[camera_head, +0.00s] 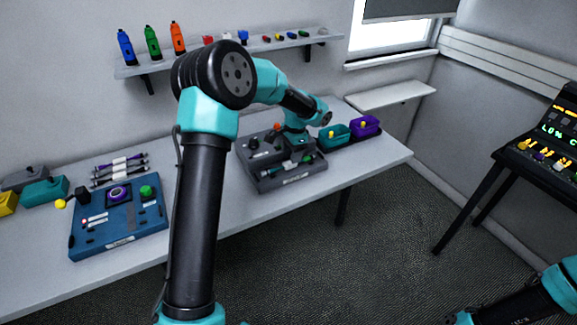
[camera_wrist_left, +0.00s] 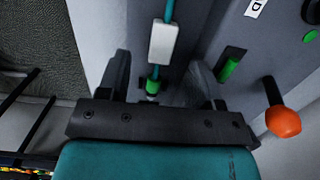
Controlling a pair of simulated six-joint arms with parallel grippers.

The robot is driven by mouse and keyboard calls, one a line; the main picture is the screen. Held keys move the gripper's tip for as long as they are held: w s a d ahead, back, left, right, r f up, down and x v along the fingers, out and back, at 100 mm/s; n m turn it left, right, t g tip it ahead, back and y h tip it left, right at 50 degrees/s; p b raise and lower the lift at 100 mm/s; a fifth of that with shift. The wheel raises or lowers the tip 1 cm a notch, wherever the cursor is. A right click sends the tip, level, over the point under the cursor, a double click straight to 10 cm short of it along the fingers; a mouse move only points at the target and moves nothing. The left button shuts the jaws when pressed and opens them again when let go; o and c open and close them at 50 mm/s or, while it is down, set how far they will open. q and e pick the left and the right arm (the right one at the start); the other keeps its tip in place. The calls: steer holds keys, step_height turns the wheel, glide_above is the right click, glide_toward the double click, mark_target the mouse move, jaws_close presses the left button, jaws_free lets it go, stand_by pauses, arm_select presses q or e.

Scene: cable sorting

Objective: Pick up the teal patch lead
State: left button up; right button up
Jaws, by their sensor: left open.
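The teal patch lead (camera_wrist_left: 168,12) shows in the left wrist view, with a white tag (camera_wrist_left: 163,43) and a green plug end (camera_wrist_left: 152,86). It runs between the two fingers of my left gripper (camera_wrist_left: 160,82), which is open with a finger on either side. I cannot tell whether either finger touches it. My right gripper is out of view; only part of that arm shows at the lower right.
An orange knob (camera_wrist_left: 283,121) and a green socket piece (camera_wrist_left: 230,66) are close to the right finger. Teal (camera_head: 336,138) and purple (camera_head: 367,127) bins stand right of the unit. A blue panel (camera_head: 90,243) is on the left. A shelf (camera_head: 220,59) hangs behind.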

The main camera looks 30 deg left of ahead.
mark_target(290, 165)
arm_select(q)
steer(key=f, duration=0.4)
steer(key=shift+s+a+f, duration=0.1)
steer(key=shift+a+f, duration=0.1)
steer(key=shift+a, duration=0.05)
steer(key=c, duration=1)
